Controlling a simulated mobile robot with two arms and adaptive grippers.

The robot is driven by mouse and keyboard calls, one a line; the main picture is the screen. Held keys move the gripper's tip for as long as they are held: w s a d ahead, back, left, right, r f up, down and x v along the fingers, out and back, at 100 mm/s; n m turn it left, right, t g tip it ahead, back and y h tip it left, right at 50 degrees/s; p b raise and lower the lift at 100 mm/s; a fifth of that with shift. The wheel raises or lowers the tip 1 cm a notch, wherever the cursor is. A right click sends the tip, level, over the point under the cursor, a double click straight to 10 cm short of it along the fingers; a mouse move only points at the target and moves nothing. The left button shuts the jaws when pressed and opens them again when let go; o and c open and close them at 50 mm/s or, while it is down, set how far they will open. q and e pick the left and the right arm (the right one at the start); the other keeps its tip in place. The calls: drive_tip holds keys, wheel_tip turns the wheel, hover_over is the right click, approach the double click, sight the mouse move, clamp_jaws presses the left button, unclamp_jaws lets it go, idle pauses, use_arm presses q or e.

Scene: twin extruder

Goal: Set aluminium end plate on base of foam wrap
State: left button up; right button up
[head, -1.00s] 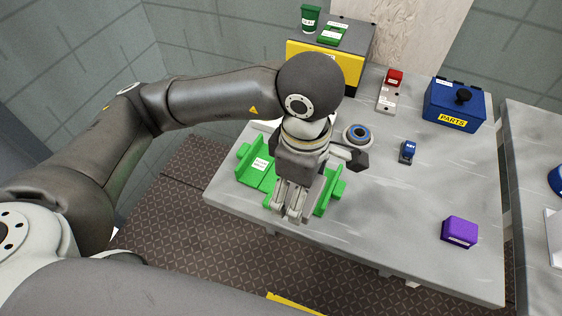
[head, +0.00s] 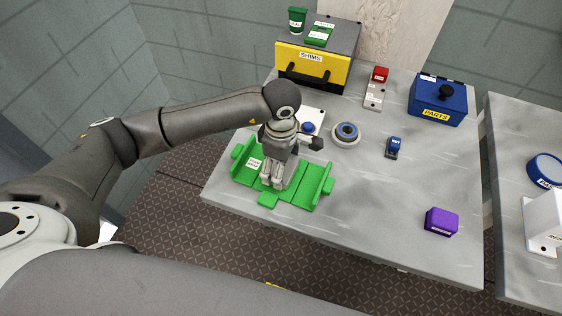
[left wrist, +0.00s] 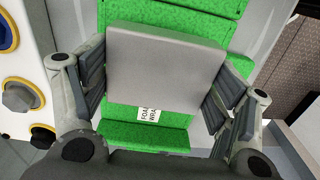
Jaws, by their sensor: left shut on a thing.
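The foam wrap (head: 300,192) is a bright green open tray shape with flaps and a white label, lying near the table's front left edge. My left gripper (head: 271,184) points down over its middle. In the left wrist view the gripper (left wrist: 165,90) is shut on the aluminium end plate (left wrist: 165,65), a flat grey square slab held between the fingers. The green foam wrap (left wrist: 165,140) shows behind the plate. In the head view the gripper mostly hides the plate. I cannot tell whether the plate touches the foam. My right gripper is not in view.
A blue-centred round dial (head: 346,133) and a white panel with a blue knob (head: 309,127) stand behind the wrap. A blue key switch (head: 394,146), purple block (head: 441,221), blue parts box (head: 438,98) and yellow shims box (head: 312,66) are farther off. The front middle table is clear.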

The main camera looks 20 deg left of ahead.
use_arm(q)
drive_tip(key=shift+f, duration=0.4)
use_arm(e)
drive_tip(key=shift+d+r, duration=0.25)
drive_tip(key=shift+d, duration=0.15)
use_arm(q)
drive_tip(key=shift+f, duration=0.1)
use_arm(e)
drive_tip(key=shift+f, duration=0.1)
use_arm(q)
drive_tip(key=shift+f+b, duration=0.1)
drive_tip(key=shift+b, duration=0.2)
drive_tip(key=o, duration=1.4)
drive_tip(key=shift+c, duration=0.2)
